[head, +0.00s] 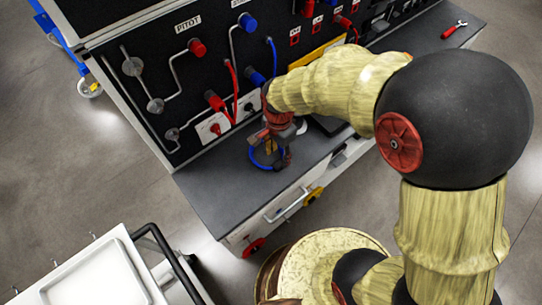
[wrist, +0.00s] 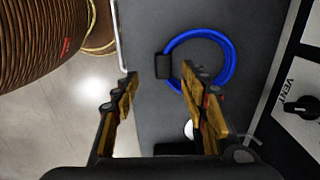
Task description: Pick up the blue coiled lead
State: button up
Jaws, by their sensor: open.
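The blue coiled lead (wrist: 231,66) lies as a ring on the dark bench top, with a black block (wrist: 163,66) on its left side in the wrist view. In the head view part of the blue lead (head: 256,160) shows beneath my gripper; the rest is hidden by it. My gripper (wrist: 158,82) is open and empty, pointing down over the bench. In the wrist view its right finger overlaps the lower part of the ring, and its left finger is left of the black block.
The dark bench top (head: 215,190) ends at a front edge above a drawer handle (head: 287,205). A black panel (head: 165,75) with pipes, knobs and hanging leads rises behind. A red-handled tool (head: 452,30) lies far right. A white cart (head: 95,275) stands at lower left.

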aim_at(279, 164)
jog(key=shift+w+a+f+b, duration=0.1)
jog(key=shift+w+f+b, duration=0.1)
jog(key=shift+f, duration=0.35)
jog(key=shift+w+a+f+b, duration=0.1)
jog(key=shift+w+f+b, duration=0.05)
jog(key=shift+f, duration=0.35)
jog(key=f+b, duration=0.1)
jog(key=f, duration=0.1)
jog(key=f+b, duration=0.1)
jog(key=f, duration=0.2)
jog(key=shift+d+f+b, duration=0.3)
jog(key=shift+f+b, duration=0.05)
jog(key=shift+b, duration=0.05)
jog(key=shift+r, duration=0.1)
jog(key=c, duration=0.4)
jog(key=c, duration=0.7)
grip_shut()
